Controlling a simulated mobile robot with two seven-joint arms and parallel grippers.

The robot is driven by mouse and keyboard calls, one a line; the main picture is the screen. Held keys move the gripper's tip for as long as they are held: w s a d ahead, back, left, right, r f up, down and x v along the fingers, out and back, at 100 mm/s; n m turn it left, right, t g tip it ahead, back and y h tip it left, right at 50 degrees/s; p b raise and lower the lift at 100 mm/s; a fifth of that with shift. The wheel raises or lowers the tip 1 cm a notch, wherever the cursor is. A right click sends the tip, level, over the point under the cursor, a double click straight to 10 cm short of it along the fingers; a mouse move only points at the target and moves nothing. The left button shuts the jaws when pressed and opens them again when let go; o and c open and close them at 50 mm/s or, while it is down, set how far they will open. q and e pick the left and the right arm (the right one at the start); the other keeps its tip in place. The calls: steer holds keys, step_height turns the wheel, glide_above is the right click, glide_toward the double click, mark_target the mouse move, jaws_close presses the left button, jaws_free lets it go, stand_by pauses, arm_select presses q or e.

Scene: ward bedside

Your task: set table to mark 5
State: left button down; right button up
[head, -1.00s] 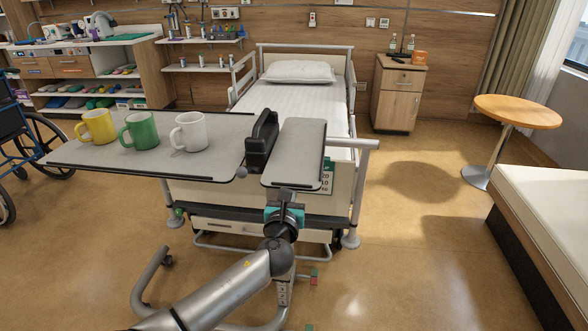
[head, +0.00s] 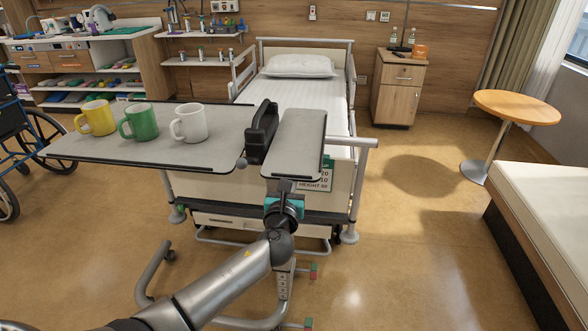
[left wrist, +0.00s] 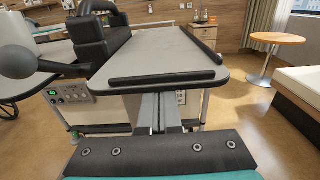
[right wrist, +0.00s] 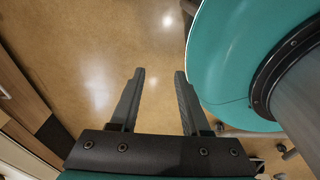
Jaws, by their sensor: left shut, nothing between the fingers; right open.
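The overbed table (head: 90,150) has a wide grey top and a narrower panel (head: 300,135) on its right, with a black upright part (head: 262,132) between them. A yellow mug (head: 97,118), a green mug (head: 140,123) and a white mug (head: 188,123) stand upright on the wide top. My left gripper (head: 287,187) is shut and empty at the panel's near edge. In the left wrist view its fingers (left wrist: 160,105) are just below the panel's rim; whether they touch is unclear. A height scale (head: 315,182) is partly hidden. My right gripper (right wrist: 159,73) is open above the floor.
The bed (head: 300,92) stands behind the table. A wheelchair (head: 20,150) is at the left. A round side table (head: 517,107) and a pale couch (head: 545,200) are at the right. The floor (head: 420,240) between table and couch is clear.

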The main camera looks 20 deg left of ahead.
arm_select(q)
steer(key=shift+w+r+p, duration=0.1)
steer(key=shift+r+p, duration=0.8)
steer(key=shift+r, duration=0.6)
arm_select(e)
steer(key=shift+s+a+r, duration=0.65)
steer(key=shift+s+r, duration=0.3)
arm_select(q)
steer(key=shift+f, duration=0.15)
arm_select(e)
steer(key=shift+f, duration=0.1)
arm_select(q)
steer(key=shift+f+b, duration=0.3)
steer(key=shift+f, duration=0.15)
steer(key=shift+p+v, duration=0.95)
steer(key=shift+v, duration=1)
steer(key=p, duration=0.2)
glide_toward(292, 170)
steer(key=shift+w+f, duration=0.1)
steer(key=shift+w, duration=0.1)
arm_select(e)
step_height(292, 170, up, 3)
steer(key=shift+r, duration=0.15)
